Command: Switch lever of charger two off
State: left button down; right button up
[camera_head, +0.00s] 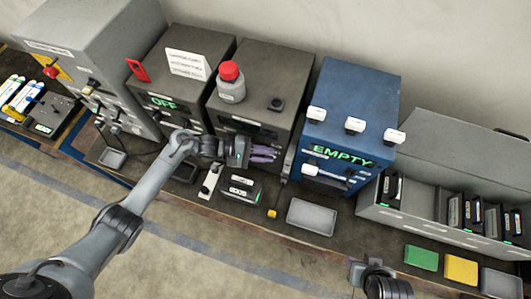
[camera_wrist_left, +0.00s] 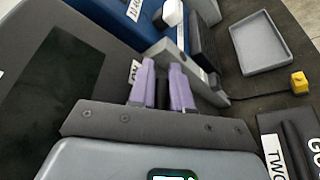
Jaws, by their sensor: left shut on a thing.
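Charger two appears to be the dark box (camera_head: 262,80) under the red-capped bottle; its front fills the left of the left wrist view (camera_wrist_left: 95,50). My left gripper (camera_head: 264,154) is at the right part of that front, its purple fingertips nearly together. In the left wrist view the fingers (camera_wrist_left: 163,88) close around a small dark part that seems to be the charger's lever, mostly hidden between them. The lever's position cannot be read. My right gripper (camera_head: 372,274) is at the bottom right, far from the charger; its jaws are unclear.
Left of it stands another dark box (camera_head: 165,100) reading OFF. Right is the blue cabinet (camera_head: 350,105) reading EMPTY. A grey tray (camera_head: 312,217), a yellow block (camera_head: 272,213) and a black battery-like block (camera_head: 241,188) lie in front. A bottle (camera_head: 231,82) stands on top.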

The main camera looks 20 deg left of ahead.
pick_arm(q)
jog(key=shift+s+f+m, duration=0.15)
jog(key=shift+f+m, duration=0.25)
jog(key=shift+s+f+m+t+b, duration=0.1)
jog(key=shift+f+m+t+b, duration=0.2)
jog(key=shift+m+t, duration=0.1)
jog(key=shift+w+f+m+t+h+b, duration=0.1)
jog(key=shift+f+m+t+h+b, duration=0.3)
jog(key=shift+m+b, duration=0.75)
jog(key=shift+w+f+m+t+h+b, duration=0.15)
jog(key=shift+f+m+h+b, duration=0.4)
jog(key=shift+m+b, duration=0.6)
jog(key=shift+f+m+t+h+b, duration=0.4)
jog(key=shift+m+h+b, duration=0.15)
jog(key=shift+m+b, duration=0.6)
jog(key=shift+g, duration=0.25)
jog(key=c, duration=1.1)
grip_release()
jog(key=shift+c, duration=0.2)
jog(key=shift+r, duration=0.1)
